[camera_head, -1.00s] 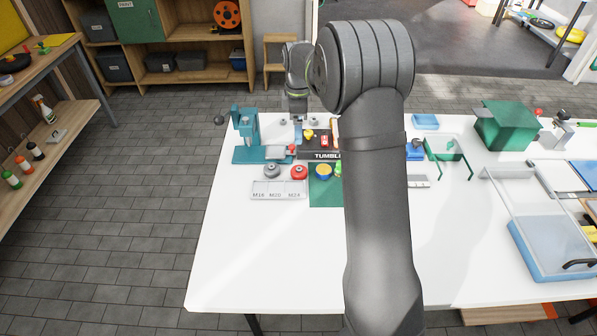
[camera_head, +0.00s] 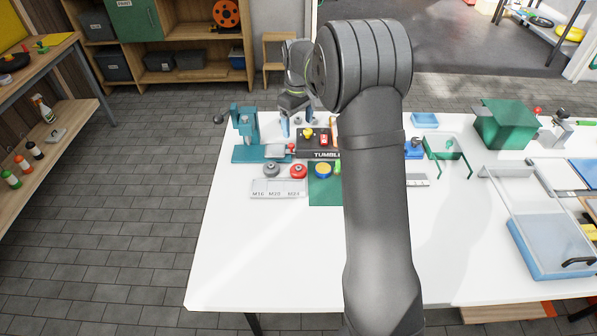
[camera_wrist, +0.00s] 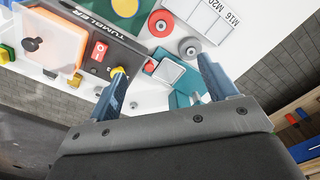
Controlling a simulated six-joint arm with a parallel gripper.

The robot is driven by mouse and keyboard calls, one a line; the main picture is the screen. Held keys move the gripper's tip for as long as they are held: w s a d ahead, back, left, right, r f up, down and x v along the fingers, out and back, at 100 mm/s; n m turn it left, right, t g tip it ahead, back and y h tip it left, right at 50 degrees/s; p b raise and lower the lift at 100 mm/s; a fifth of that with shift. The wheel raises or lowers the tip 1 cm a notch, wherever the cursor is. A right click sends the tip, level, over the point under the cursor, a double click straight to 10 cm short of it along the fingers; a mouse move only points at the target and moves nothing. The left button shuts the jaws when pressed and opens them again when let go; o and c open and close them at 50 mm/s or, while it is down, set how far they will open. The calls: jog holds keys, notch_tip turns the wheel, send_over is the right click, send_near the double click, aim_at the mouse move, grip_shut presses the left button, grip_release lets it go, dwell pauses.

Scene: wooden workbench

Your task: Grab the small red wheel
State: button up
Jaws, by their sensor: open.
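The small red wheel (camera_head: 299,171) lies on the white table beside a grey wheel (camera_head: 271,170), left of a green mat. In the wrist view the red wheel (camera_wrist: 161,22) shows near the top, ahead of my gripper, with the grey wheel (camera_wrist: 189,47) to its lower right. My gripper (camera_head: 297,120) is open above the far side of the table, beyond the red wheel and apart from it. In the wrist view the fingers of my gripper (camera_wrist: 161,68) are spread, with nothing held between them.
A teal press (camera_head: 247,128) stands left of my gripper. A black box marked TUMBLER (camera_head: 318,155) lies between my gripper and the mat (camera_head: 322,194). A labelled tray (camera_head: 278,190) lies in front of the wheels. My arm hides part of the table; its front left is clear.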

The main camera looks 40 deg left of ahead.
send_over(298, 168)
jog(key=f, duration=1.1)
jog(key=shift+w+a+f, duration=0.3)
jog(key=shift+f, duration=0.05)
jog(key=shift+s+d+f, duration=0.1)
jog(key=shift+d+f, duration=0.05)
jog(key=shift+f, duration=1.2)
jog(key=shift+s+d+f, duration=0.1)
jog(key=shift+d+f, duration=0.05)
jog(key=shift+f, duration=1.2)
jog(key=c, duration=1.1)
